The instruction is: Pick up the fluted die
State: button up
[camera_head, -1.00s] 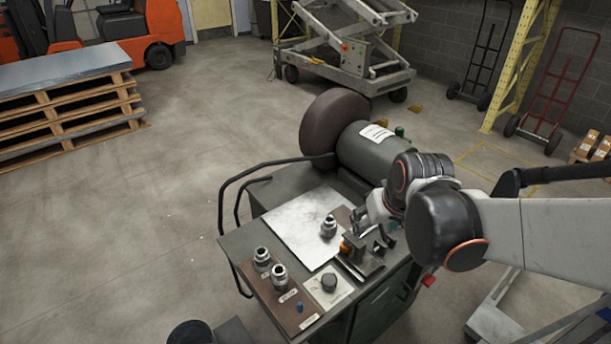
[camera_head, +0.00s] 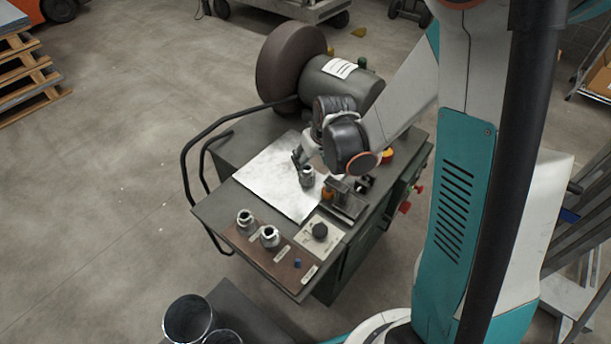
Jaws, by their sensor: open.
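Three small metal dies are in view, and at this size I cannot tell which one is fluted. One die (camera_head: 307,177) stands upright on the pale metal sheet (camera_head: 265,178) on the machine's table. A second die (camera_head: 245,218) and a third die (camera_head: 270,236) stand side by side on a brown labelled board (camera_head: 290,262) at the table's front. My gripper (camera_head: 301,161) is open, pointing down just above and behind the die on the sheet. Its fingers are small and partly hidden by the wrist, so I cannot tell whether they touch that die.
A dark clamp-like block (camera_head: 345,201) stands right of the sheet. A black knob (camera_head: 320,230) sits on a light plate in front of it. The machine's big brown disc (camera_head: 290,68) and grey housing (camera_head: 342,84) rise behind. Empty-looking metal cylinders (camera_head: 188,319) stand at the lower left.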

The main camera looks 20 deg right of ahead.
aim_at(307, 168)
jog(key=b+x, duration=0.3)
jog(key=x, duration=0.5)
jog(key=shift+s, duration=0.1)
jog(key=shift+c, duration=0.3)
grip_shut()
